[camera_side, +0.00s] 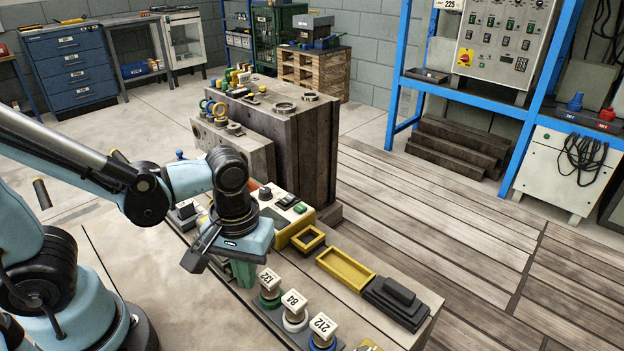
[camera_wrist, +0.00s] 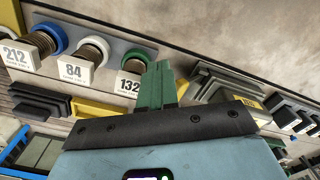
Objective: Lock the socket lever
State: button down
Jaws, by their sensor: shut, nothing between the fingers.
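My gripper (camera_side: 243,273) has green fingers. They are together and empty, pointing down over the bench beside the block marked 132 (camera_side: 270,279). In the wrist view my gripper (camera_wrist: 158,72) overlaps the area right of the 132 block (camera_wrist: 130,84); contact cannot be told. A row of sprung plugs with coloured collars carries the blocks marked 132, 84 (camera_side: 294,302) and 212 (camera_side: 322,326). Blocks 84 (camera_wrist: 74,73) and 212 (camera_wrist: 16,56) also show in the wrist view. I cannot pick out the socket lever for certain; my gripper and wrist hide part of the bench.
A yellow tray (camera_side: 346,270) and a black stepped block (camera_side: 397,301) lie right of the plugs. A yellow control box (camera_side: 291,220) stands behind my gripper. A grey stepped block (camera_wrist: 215,82) is right of my fingers in the wrist view. The large mould (camera_side: 295,135) rises behind.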

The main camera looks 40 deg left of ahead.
jog(key=shift+a, duration=0.45)
jog(key=shift+a+r, duration=0.1)
jog(key=shift+a, duration=0.5)
jog(key=shift+a+r, duration=0.2)
jog(key=shift+a, duration=0.25)
jog(key=shift+a+r, duration=0.2)
jog(key=shift+a, duration=0.25)
jog(key=shift+d, duration=0.15)
jog(key=shift+d+r, duration=0.2)
jog(key=shift+d, duration=0.25)
notch_tip(320, 180, up, 7)
dwell(0.9)
